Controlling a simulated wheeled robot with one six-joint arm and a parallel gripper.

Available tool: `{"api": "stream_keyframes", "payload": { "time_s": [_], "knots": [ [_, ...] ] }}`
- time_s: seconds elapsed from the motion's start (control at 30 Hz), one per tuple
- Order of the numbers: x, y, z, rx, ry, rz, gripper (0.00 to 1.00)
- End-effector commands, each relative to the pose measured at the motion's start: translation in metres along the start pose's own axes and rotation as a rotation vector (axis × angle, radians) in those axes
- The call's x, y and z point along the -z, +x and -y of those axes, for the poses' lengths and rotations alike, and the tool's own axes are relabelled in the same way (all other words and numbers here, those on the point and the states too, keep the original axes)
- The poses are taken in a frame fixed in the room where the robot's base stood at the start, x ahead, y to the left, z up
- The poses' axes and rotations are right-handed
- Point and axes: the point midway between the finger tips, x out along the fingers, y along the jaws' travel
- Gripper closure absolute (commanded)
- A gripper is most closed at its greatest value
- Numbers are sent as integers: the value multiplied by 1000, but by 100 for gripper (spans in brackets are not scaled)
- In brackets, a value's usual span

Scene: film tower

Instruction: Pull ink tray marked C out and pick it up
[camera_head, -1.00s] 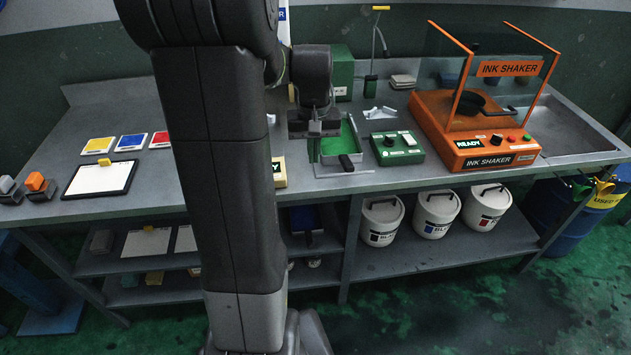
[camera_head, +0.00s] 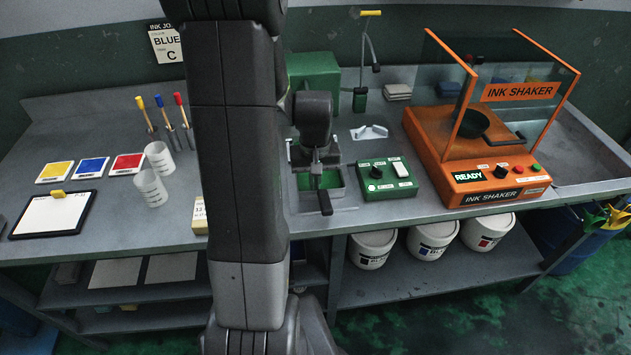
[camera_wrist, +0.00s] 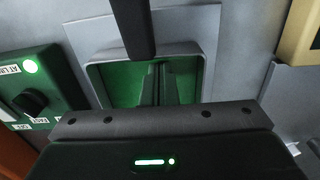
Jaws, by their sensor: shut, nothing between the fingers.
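A shallow grey tray with a green inside (camera_head: 333,191) sits on the bench, and its black handle (camera_head: 325,203) points toward the front edge. It also shows in the wrist view, with a pale rim (camera_wrist: 208,75) and the dark handle (camera_wrist: 132,28) at the top. I see no letter C on it. My gripper (camera_head: 318,172) is above the tray, pointing down, behind the handle's end. In the wrist view my narrow dark fingers (camera_wrist: 160,85) lie over the green inside, close together and empty. Whether they touch the tray is unclear.
A green control box (camera_head: 386,177) stands right of the tray, then the orange ink shaker (camera_head: 470,150). White cups (camera_head: 151,187) and colour cards (camera_head: 90,168) are left. A wall sign (camera_head: 165,43) reads BLUE and C. Lidded buckets (camera_head: 433,238) stand on the lower shelf.

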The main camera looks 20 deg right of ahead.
Motion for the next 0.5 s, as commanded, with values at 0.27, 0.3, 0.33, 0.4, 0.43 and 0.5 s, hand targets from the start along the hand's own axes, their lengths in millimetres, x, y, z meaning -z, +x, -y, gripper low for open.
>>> {"api": "stream_keyframes", "payload": {
  "time_s": [0.27,0.3,0.33,0.4,0.43,0.5],
  "knots": [
    [-9,0,0,0,0,0,100],
    [-9,0,0,0,0,0,100],
    [-9,0,0,0,0,0,100],
    [-9,0,0,0,0,0,100],
    [-9,0,0,0,0,0,100],
    [-10,0,0,0,0,0,100]
  ]
}}
